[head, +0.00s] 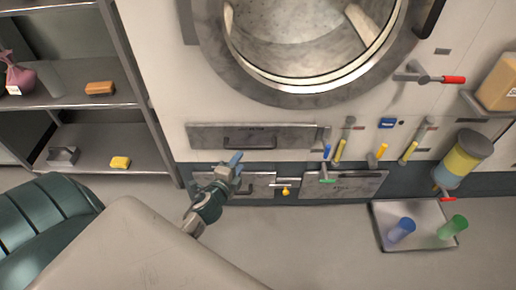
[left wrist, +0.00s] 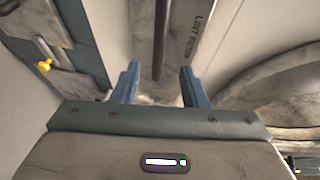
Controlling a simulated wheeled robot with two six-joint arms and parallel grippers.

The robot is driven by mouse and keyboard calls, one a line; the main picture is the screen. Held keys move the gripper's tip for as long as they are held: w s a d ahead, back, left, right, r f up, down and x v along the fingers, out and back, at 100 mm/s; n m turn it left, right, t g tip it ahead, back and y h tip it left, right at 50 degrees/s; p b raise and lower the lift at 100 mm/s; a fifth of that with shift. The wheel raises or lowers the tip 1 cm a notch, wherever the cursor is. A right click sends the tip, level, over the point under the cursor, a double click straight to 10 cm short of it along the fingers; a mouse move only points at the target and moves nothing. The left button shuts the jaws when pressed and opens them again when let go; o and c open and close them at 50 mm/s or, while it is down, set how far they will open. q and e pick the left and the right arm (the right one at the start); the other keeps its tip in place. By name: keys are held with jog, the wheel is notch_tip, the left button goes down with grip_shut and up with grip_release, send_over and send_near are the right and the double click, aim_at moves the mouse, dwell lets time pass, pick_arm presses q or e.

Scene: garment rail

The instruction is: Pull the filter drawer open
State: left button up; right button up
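The filter drawer (head: 290,131) is a wide grey front with a dark bar handle (head: 250,143), below the round door of the machine. It looks flush with the panel. My left gripper (head: 236,160) is just below the handle in the head view. In the left wrist view its two blue fingers (left wrist: 158,82) are spread apart with nothing held. There the handle (left wrist: 160,40) runs down between the fingers, beside the lettered drawer front (left wrist: 192,35). I cannot tell whether the fingers touch it. My right gripper is not in view.
Two lower panels (head: 343,185) flank a yellow-knobbed valve (head: 286,191). Several coloured levers (head: 340,150) stand right of the drawer. A tray (head: 385,222) with a blue and a green cup is on the floor at right. Shelves (head: 85,131) stand at left. Floor before the drawer is clear.

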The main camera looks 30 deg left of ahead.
aim_at(249, 149)
pick_arm(q)
jog(key=x, duration=0.9)
jog(key=shift+w+a+f+p, duration=0.1)
jog(key=shift+w+p, duration=0.25)
grip_shut()
